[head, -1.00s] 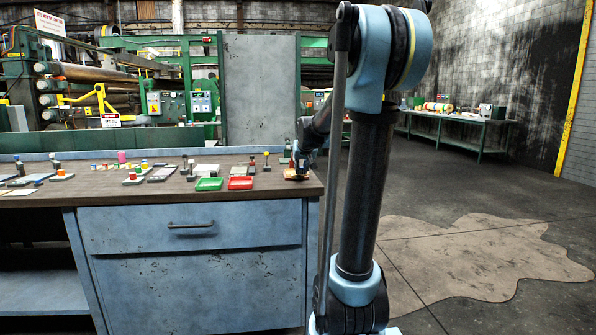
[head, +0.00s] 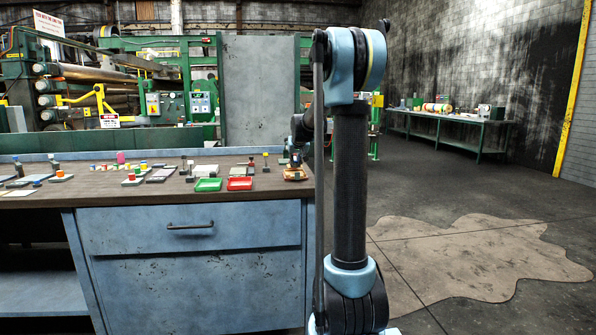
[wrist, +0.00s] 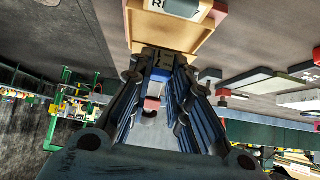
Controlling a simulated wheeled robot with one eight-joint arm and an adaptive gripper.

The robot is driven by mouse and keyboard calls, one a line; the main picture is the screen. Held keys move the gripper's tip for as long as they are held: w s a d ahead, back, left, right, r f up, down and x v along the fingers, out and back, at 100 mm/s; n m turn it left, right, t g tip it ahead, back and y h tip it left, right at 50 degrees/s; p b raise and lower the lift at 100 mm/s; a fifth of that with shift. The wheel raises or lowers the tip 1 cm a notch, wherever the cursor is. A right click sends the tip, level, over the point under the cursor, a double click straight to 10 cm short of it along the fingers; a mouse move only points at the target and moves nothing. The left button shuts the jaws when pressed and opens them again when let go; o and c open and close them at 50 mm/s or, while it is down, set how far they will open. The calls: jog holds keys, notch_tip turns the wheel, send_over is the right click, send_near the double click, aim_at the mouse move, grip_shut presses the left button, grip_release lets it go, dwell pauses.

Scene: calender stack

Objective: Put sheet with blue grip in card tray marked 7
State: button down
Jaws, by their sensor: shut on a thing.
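An orange-tan card tray (wrist: 200,42) is at the top of the wrist view, just beyond my fingertips. Its pale label shows part of a word and what looks like a 7. In the head view, the tray (head: 295,174) sits at the bench's right end. My gripper (wrist: 161,58) is shut on a small blue grip (wrist: 160,75) between its fingers. A sheet is hard to make out; pale and reddish parts show below the grip. In the head view, my gripper (head: 296,158) is small, dark and just above or behind the tray.
A green tray (head: 208,184) and a red tray (head: 240,183) lie left of the orange tray on the bench (head: 130,190). Several small blocks and posts stand farther left. An upright grey panel (head: 260,90) stands behind the bench.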

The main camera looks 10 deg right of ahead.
aim_at(296, 167)
jog(key=shift+w+f, duration=0.15)
jog(key=shift+f, duration=1.6)
jog(key=c, duration=1.5)
grip_release()
jog(key=v, duration=1.2)
jog(key=s+f+g, duration=0.2)
jog(key=s+f, duration=0.6)
jog(key=s, duration=0.8)
jog(key=s+d+f+g, duration=0.1)
jog(key=s+f, duration=0.7)
jog(key=s, duration=0.8)
jog(key=s+f+g, duration=0.3)
jog(key=s+f, duration=0.6)
jog(key=s, duration=0.7)
jog(key=shift+s+d+g, duration=0.15)
jog(key=shift+g, duration=0.25)
